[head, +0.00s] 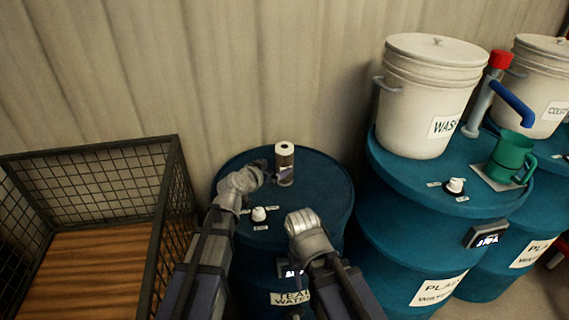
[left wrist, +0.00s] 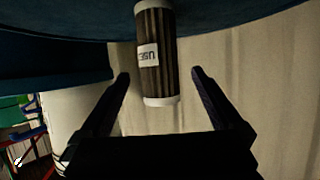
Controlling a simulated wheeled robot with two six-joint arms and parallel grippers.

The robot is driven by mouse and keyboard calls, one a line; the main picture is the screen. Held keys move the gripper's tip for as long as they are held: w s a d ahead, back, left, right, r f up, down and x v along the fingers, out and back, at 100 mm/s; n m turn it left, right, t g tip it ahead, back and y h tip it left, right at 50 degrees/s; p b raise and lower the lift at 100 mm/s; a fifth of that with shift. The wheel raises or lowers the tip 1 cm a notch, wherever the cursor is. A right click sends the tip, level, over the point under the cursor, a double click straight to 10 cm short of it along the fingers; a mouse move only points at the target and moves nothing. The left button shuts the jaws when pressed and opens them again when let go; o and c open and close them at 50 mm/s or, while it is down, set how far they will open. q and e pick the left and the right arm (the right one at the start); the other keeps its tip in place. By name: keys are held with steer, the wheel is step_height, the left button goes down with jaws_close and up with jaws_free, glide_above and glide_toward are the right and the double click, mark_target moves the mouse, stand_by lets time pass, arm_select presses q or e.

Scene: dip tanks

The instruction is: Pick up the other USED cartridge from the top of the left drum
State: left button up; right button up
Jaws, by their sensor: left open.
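The USED cartridge (head: 285,164) stands upright on top of the left teal drum (head: 325,195), towards its back. It has a white end cap and a dark pleated body. In the left wrist view the cartridge (left wrist: 157,52) appears upside down with its "USE" label showing. My left gripper (head: 272,175) is open just left of the cartridge. In the left wrist view its two fingertips (left wrist: 160,74) lie on either side of the cartridge's white-capped end, with a gap on both sides. My right arm's wrist shows in front of the drum; its fingers are hidden.
A white knob (head: 259,214) with small labels sits on the left drum's top. A mesh-sided crate (head: 172,200) with a wooden floor stands at left. At right, another teal drum (head: 400,185) bears a white WASH bucket (head: 425,100) and a green jug (head: 510,155). A wall is close behind.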

mark_target(284, 162)
arm_select(q)
steer(key=shift+b+x, duration=0.35)
steer(key=shift+x, duration=0.75)
steer(key=shift+b+x, duration=0.95)
steer(key=shift+x, duration=1.8)
steer(key=shift+s+d, duration=0.1)
steer(key=shift+s, duration=0.05)
steer(key=shift+c, duration=0.6)
jaws_close()
